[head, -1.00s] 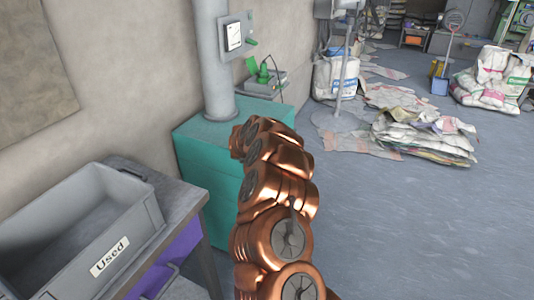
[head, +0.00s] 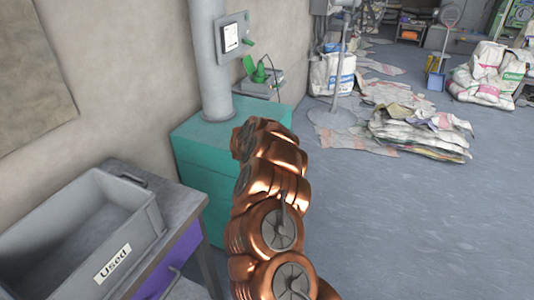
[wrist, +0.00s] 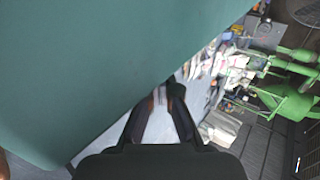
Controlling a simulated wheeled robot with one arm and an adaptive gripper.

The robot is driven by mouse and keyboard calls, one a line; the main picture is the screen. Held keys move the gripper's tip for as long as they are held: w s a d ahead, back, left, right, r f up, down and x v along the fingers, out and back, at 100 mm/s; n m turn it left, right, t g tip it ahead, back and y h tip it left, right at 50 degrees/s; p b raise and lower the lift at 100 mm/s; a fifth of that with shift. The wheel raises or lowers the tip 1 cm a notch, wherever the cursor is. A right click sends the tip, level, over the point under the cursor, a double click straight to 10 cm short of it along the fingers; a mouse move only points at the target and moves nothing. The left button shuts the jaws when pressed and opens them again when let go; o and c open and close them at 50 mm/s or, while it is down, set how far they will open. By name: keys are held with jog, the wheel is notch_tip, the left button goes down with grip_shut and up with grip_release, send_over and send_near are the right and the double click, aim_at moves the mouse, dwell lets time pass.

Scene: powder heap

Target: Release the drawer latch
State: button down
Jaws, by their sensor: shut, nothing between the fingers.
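A teal cabinet (head: 200,150) stands against the wall under a grey pipe, and my arm covers part of it. In the wrist view a large smooth teal surface (wrist: 90,60) fills the upper left, close to my gripper. My gripper (wrist: 168,92) is shut and empty, its dark fingers beside the lower edge of that surface; I cannot tell whether they touch. I cannot make out a latch in either view. My gripper is hidden in the head view.
A grey bin marked "Used" (head: 128,252) stands on the table (head: 190,210) at the left. A gauge box (head: 231,38) is beside the pipe (head: 208,70). Sacks (head: 420,135) lie on the floor at the back. The floor (head: 400,230) at the right is clear.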

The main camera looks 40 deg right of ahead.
jog(key=shift+r, duration=0.1)
jog(key=shift+r+p, duration=0.7)
jog(key=shift+r, duration=0.15)
jog(key=shift+a+r, duration=0.1)
jog(key=shift+r, duration=0.15)
notch_tip(320, 180, up, 9)
jog(key=s+a+p, duration=0.1)
jog(key=a+p, duration=0.1)
jog(key=p, duration=0.3)
jog(key=shift+s, duration=0.15)
jog(key=shift+a+f, duration=0.1)
